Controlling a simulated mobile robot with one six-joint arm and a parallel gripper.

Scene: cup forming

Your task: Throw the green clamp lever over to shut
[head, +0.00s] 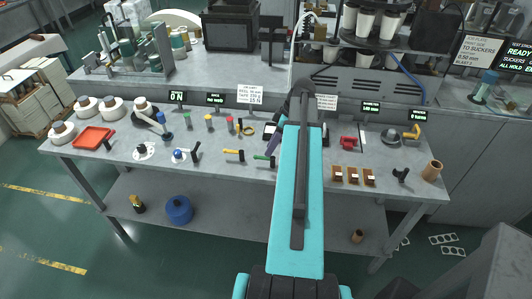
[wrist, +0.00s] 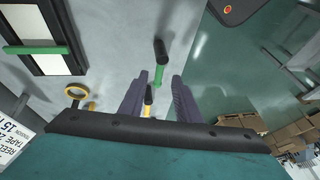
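The green clamp lever (head: 264,160) lies near the front edge of the bench in the head view, beside a yellow lever (head: 234,154). In the wrist view, the green lever (wrist: 159,74) has a black grip and lies beyond my fingertips, roughly in line with the gap. The yellow lever (wrist: 148,100), also black-gripped, shows between my fingers. My gripper (wrist: 160,76) is open and its gap looks empty. I cannot tell its height above the bench or whether it touches a lever. In the head view my arm hides most of my gripper (head: 274,141).
A yellow ring (wrist: 76,91) and a black-framed white panel with a green bar (wrist: 40,49) are at left in the wrist view. A red clamp (head: 348,142) and brown blocks (head: 353,175) stand right of my arm. Several coloured-top posts stand at left.

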